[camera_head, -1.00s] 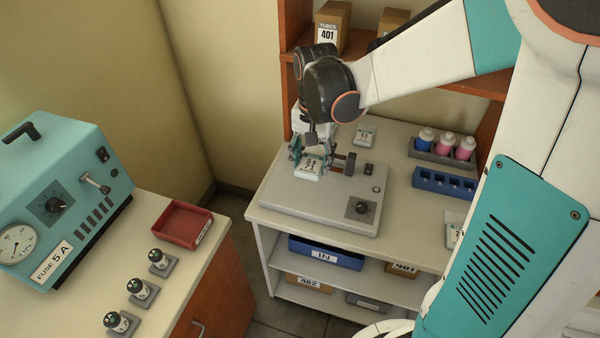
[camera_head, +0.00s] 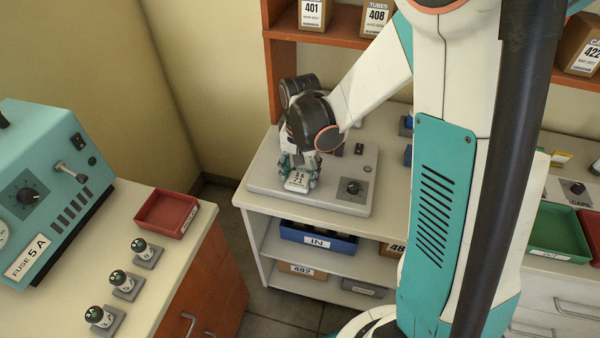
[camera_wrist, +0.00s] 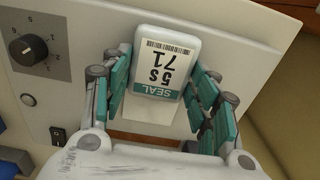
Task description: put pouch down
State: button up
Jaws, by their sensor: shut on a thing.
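The pouch (camera_wrist: 163,65) is white with a teal band reading SEAL and a label reading 5S 71. In the wrist view it sits between the teal fingers of my gripper (camera_wrist: 163,88), which is shut on it. In the head view my gripper (camera_head: 300,172) points down over the grey flat-topped device (camera_head: 335,203) on the white bench, with the pouch (camera_head: 297,180) low at its front edge. I cannot tell whether the pouch touches the surface under it.
The device has a dial (camera_head: 353,187) at its right front. A blue IN bin (camera_head: 318,240) is on the shelf below. A green tray (camera_head: 560,234) is at right.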

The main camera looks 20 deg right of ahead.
aim_at(300, 175)
jog(key=shift+f, duration=0.2)
jog(key=o, duration=1.1)
jog(key=shift+r, duration=0.1)
jog(key=shift+c, duration=0.2)
jog(key=shift+r, duration=0.1)
notch_tip(300, 175, up, 12)
jog(key=p, duration=0.4)
jog(key=s+r+n+t, duration=0.7)
jog(key=s+r, duration=0.3)
jog(key=s, duration=0.5)
jog(key=shift+r, duration=0.2)
